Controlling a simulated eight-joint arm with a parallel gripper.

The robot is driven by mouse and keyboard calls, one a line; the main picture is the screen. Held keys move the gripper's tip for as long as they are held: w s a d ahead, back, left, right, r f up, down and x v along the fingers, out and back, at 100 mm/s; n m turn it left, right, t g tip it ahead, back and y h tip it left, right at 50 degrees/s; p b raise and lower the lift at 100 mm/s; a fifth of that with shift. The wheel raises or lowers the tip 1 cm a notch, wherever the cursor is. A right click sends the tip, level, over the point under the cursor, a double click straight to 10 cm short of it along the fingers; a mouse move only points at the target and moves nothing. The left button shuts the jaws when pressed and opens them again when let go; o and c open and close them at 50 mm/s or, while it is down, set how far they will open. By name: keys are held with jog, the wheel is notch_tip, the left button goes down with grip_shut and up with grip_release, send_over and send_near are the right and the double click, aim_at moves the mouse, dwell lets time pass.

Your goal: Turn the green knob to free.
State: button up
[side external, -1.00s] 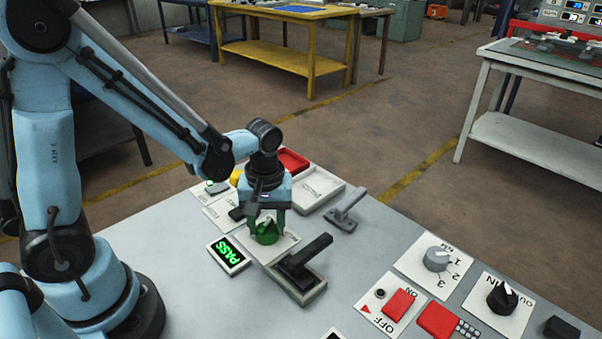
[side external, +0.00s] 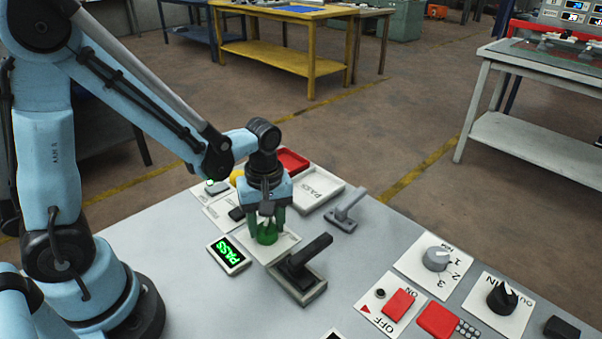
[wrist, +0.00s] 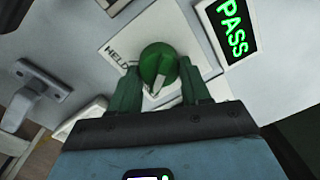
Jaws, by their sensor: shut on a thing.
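The green knob (side external: 267,235) stands on a white plate (side external: 282,246) on the grey bench. In the wrist view the green knob (wrist: 158,66) has a raised grip with a pale pointer mark aimed down toward my gripper's body. The word HELD is printed on the plate (wrist: 118,45) beside the knob. My gripper (side external: 267,222) points down over the knob and is shut on it, with one green finger on each side. In the wrist view the fingers of my gripper (wrist: 160,85) partly cover the plate, so any other label there is hidden.
A display (side external: 229,255) reading PASS in green lies left of the knob. A black lever (side external: 305,257) stands close in front, and a grey lever (side external: 345,210) to the right. A white tray marked PADS (side external: 318,190) is behind. More switches and dials (side external: 437,258) are at the right.

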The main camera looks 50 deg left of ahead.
aim_at(264, 223)
jog(key=o, duration=1.1)
jog(key=shift+c, duration=0.2)
jog(key=shift+r, duration=0.15)
notch_tip(264, 223, up, 12)
jog(key=shift+w, duration=0.25)
jog(key=shift+d, duration=0.1)
jog(key=m+t, duration=0.2)
jog(key=m, duration=0.2)
jog(key=s+a+m+t, duration=0.1)
jog(key=m+t, duration=0.2)
jog(key=m, duration=0.1)
jog(key=s+m+t, duration=0.1)
jog(key=m+t, duration=0.1)
jog(key=m, duration=0.3)
jog(key=shift+s+a+r+t, duration=0.15)
jog(key=shift+r+t, duration=0.05)
jog(key=shift+t, duration=0.1)
